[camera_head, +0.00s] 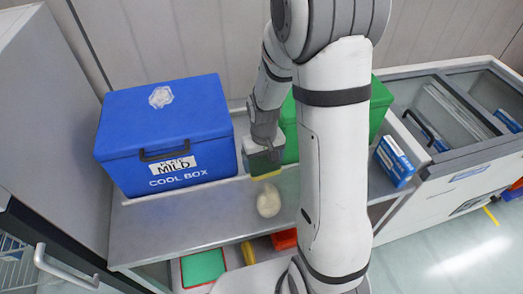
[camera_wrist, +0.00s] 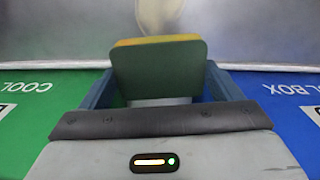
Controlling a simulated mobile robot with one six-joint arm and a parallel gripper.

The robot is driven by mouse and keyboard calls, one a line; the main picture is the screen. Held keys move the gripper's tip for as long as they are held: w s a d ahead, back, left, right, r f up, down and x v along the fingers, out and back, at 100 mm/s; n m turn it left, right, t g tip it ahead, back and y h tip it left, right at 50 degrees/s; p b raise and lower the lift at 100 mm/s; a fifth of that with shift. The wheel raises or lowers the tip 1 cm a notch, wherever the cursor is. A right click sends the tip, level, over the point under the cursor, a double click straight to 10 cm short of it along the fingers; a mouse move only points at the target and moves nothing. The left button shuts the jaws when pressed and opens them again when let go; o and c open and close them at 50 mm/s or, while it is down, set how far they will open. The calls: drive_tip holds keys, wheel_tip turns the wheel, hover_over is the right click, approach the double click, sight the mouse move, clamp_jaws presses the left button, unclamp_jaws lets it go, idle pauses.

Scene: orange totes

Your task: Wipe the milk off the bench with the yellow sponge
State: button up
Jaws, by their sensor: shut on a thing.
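A yellow sponge (camera_head: 267,176) with a dark green face is held in my gripper (camera_head: 262,158), behind the milk in the head view. In the wrist view the sponge (camera_wrist: 158,68) sits between the two blue fingers of my gripper (camera_wrist: 160,88), its yellow edge outward. The milk (camera_head: 268,200) is a pale, whitish patch on the grey bench (camera_head: 180,222). It also shows in the wrist view (camera_wrist: 160,14), just beyond the sponge. The sponge looks apart from the milk; I cannot tell whether it touches the bench.
A blue cool box (camera_head: 165,130) stands left of my gripper. A green box (camera_head: 380,105) stands to the right, partly hidden by my arm. A small blue and white box (camera_head: 394,160) is farther right, beside a glass-topped chest (camera_head: 450,105). The bench front left is clear.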

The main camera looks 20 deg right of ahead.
drive_tip(key=shift+f+b, duration=2.05)
drive_tip(key=shift+f, duration=0.9)
drive_tip(key=shift+f, duration=0.25)
drive_tip(key=shift+s, duration=0.1)
drive_tip(key=shift+s+r+b, duration=0.1)
drive_tip(key=shift+s+b, duration=0.3)
drive_tip(key=shift+s, duration=1.6)
drive_tip(key=shift+s+b, duration=0.35)
drive_tip(key=shift+s, duration=1.55)
drive_tip(key=shift+s+f+b, duration=0.3)
drive_tip(key=shift+f+b, duration=0.05)
drive_tip(key=shift+b, duration=0.5)
drive_tip(key=s+b, duration=0.3)
drive_tip(key=b, duration=0.5)
drive_tip(key=shift+s, duration=0.25)
drive_tip(key=shift+f, duration=0.1)
